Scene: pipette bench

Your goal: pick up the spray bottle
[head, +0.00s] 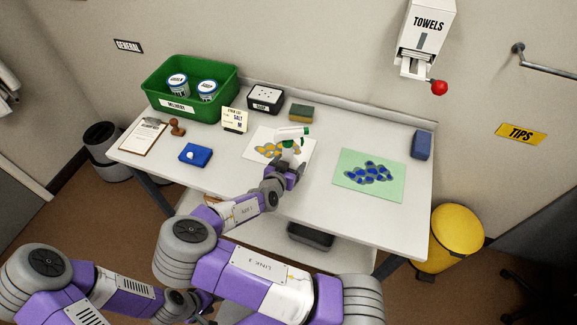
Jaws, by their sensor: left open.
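The spray bottle (291,146) stands on the white bench, with a white body and a green and white spray head. It is at the right part of the white sheet with orange blobs.
Behind stand a green bin (221,83) with two tubs, a black box (264,98), a sponge (301,112) and a small card sign (234,120). A blue pad (195,154) lies left. A green sheet (391,192) with blue blobs and a blue block (421,145) are right.

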